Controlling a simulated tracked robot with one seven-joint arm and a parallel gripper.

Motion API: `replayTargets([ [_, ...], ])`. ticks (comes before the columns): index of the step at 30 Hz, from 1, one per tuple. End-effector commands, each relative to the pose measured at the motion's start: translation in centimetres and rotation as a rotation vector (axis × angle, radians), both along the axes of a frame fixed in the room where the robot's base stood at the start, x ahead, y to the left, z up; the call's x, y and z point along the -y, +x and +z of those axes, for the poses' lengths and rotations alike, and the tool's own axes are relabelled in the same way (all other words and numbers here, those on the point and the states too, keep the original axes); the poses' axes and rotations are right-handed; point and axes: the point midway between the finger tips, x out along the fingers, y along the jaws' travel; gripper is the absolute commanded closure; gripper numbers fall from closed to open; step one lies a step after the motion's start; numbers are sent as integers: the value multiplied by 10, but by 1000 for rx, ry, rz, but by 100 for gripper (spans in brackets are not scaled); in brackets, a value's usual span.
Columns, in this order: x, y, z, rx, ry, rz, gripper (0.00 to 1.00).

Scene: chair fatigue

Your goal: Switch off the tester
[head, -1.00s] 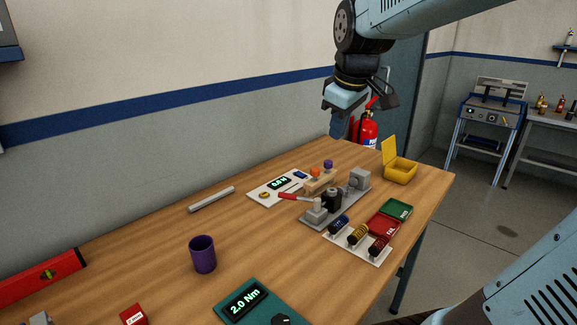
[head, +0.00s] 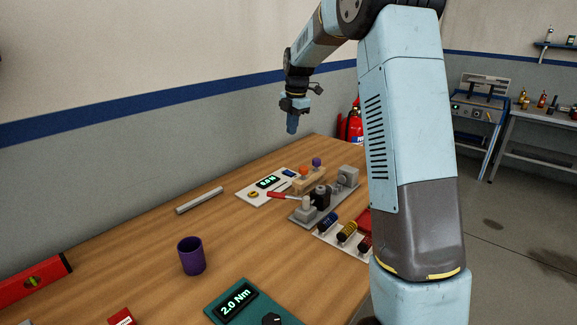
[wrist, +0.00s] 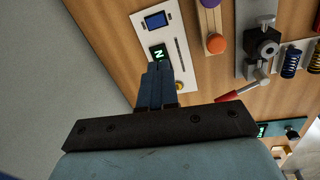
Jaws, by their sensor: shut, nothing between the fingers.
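A white panel (head: 266,197) lies on the bench with a lit green readout in N (head: 268,182), a small blue-faced part (head: 289,173) and a yellow round part (head: 253,194). In the wrist view the panel (wrist: 170,36) also has a long narrow slot. A teal unit (head: 225,312) at the front of the bench reads 2.0 Nm and has a black knob (head: 271,319). I cannot tell which of them is the tester. My gripper (head: 292,131) is shut and empty, pointing down above the bench's far side. In the wrist view its fingers (wrist: 159,68) partly cover the panel.
A grey fixture with a red lever (head: 287,196) stands right of the panel. Orange (head: 303,172) and purple (head: 316,161) knobs are beside it. Coloured springs (head: 346,231), a purple cup (head: 191,256) and a grey bar (head: 199,200) are nearby.

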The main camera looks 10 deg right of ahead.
Motion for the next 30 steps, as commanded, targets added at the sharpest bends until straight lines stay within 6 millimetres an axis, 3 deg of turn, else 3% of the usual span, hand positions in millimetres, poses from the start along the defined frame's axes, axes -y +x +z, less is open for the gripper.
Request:
replayTargets([
  [6, 2, 25, -24, -14, -6, 131, 100],
  [22, 2, 28, -32, -17, -7, 150, 100],
  [30, -1, 32, -70, -19, -7, 149, 100],
])
